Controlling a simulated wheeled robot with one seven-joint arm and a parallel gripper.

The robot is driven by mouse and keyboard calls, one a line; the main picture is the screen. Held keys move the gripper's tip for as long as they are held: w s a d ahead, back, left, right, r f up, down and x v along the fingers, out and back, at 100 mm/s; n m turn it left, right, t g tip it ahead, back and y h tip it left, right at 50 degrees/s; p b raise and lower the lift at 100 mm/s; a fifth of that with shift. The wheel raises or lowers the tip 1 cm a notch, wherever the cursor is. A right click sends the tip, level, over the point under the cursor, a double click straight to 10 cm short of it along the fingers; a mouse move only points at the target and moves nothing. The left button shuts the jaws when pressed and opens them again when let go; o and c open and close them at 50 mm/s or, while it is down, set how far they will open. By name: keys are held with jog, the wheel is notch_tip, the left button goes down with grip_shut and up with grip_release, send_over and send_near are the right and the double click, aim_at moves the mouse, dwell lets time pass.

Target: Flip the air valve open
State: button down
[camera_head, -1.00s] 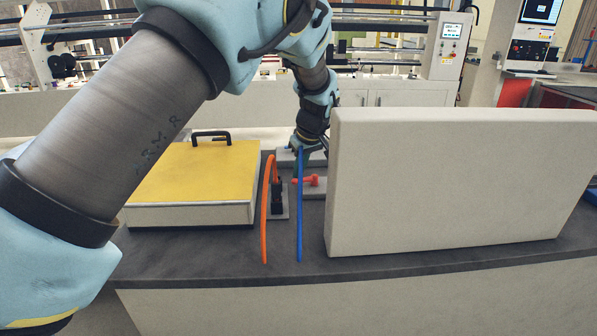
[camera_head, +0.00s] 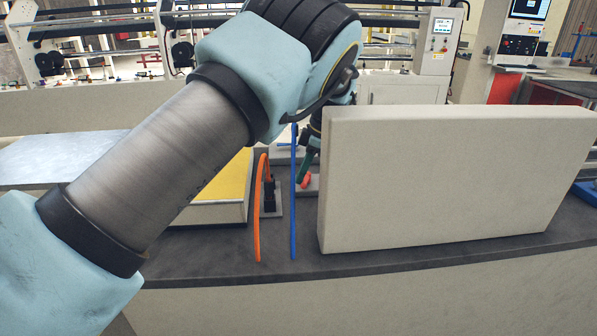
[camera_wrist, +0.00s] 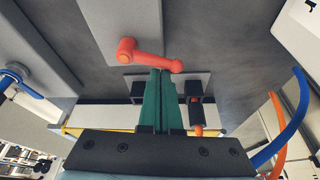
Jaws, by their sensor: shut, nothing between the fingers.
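The air valve's red lever shows in the wrist view (camera_wrist: 150,56), with its round pivot at the left and its rounded end at the right. In the head view the red part (camera_head: 306,181) is small and partly hidden by my gripper. My gripper (camera_head: 304,179) is shut and empty, pointing down at the valve. In the wrist view its green fingertips (camera_wrist: 160,72) are right beside the lever, near its rounded end. I cannot tell whether they touch it. The lever is not between the fingers.
A large pale panel (camera_head: 440,180) stands close to the right of my gripper. A blue hose (camera_head: 294,200) and an orange hose (camera_head: 257,215) rise at the left. A yellow-topped box (camera_head: 236,185) sits further left, partly behind my arm. The dark counter front (camera_head: 220,250) is clear.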

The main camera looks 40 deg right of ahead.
jog(key=shift+d, duration=0.1)
jog(key=shift+w+d+p, duration=0.45)
jog(key=shift+d, duration=0.15)
